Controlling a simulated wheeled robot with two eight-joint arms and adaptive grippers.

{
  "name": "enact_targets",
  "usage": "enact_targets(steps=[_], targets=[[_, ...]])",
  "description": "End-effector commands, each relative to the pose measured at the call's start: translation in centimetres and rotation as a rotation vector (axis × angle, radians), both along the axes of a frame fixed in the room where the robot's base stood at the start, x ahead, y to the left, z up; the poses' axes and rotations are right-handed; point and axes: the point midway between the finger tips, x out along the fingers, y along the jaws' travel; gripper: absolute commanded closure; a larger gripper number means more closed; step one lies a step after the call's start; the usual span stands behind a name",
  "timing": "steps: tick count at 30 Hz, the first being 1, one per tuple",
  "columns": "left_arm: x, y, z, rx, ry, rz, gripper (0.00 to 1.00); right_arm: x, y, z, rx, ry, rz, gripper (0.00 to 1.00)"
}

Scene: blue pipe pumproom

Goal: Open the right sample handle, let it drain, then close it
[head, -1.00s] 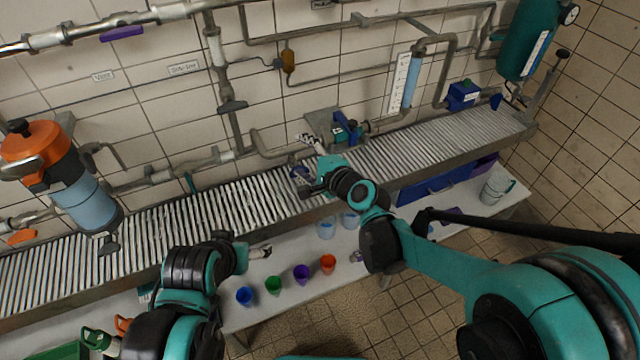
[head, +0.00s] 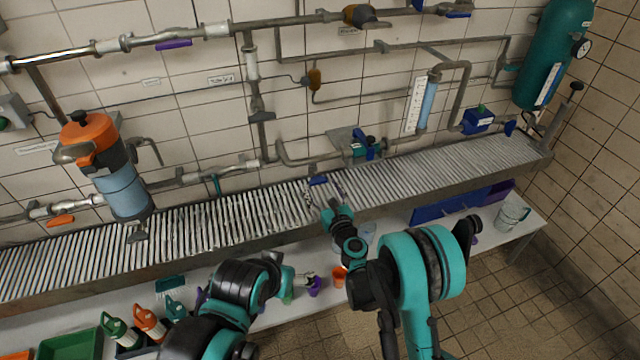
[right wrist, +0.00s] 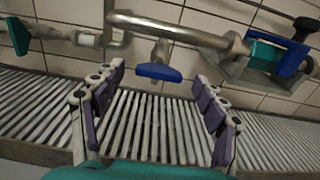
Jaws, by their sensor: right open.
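The right sample handle is a small blue lever (head: 318,181) on a short tap under the wall pipe, just above the slatted drain channel. In the right wrist view the blue lever (right wrist: 158,72) lies crosswise in front of its stub. My right gripper (head: 325,190) is open over the channel just in front of it. Its purple-padded fingers show left and right of the lever, apart from it. No flow shows at the tap. A teal lever (head: 216,183) hangs further left on the pipe.
A slatted channel (head: 410,170) runs along the wall. A blue valve (head: 365,146) sits right of the tap and shows close in the right wrist view (right wrist: 290,55).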

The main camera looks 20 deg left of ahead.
Motion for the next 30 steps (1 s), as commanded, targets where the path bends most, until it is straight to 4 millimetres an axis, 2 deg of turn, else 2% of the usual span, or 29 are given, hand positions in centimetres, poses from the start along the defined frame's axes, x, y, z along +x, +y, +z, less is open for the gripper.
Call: enact_targets(steps=[6,16,17,22,23,30], targets=[[0.0,0.0,-0.8,0.0,0.0,0.0,0.19,2.3,1.6,-0.1,-0.002,-0.001,0.0,0.28],[0.0,0.0,-0.8,0.0,0.0,0.0,0.19,2.8,1.9,0.1,-0.002,-0.002,0.001,0.28],[0.0,0.0,-0.8,0.0,0.0,0.0,0.19,2.8,1.9,0.1,-0.002,-0.002,0.001,0.3],[0.0,0.0,-0.8,0.0,0.0,0.0,0.19,2.7,1.9,0.1,-0.002,-0.002,0.001,0.75],[0.0,0.0,-0.8,0.0,0.0,0.0,0.19,2.7,1.9,0.1,-0.002,-0.002,0.001,0.78],[0.0,0.0,-0.9,0.0,0.0,0.0,0.19,2.7,1.9,0.1,-0.01,-0.007,0.001,0.78]])
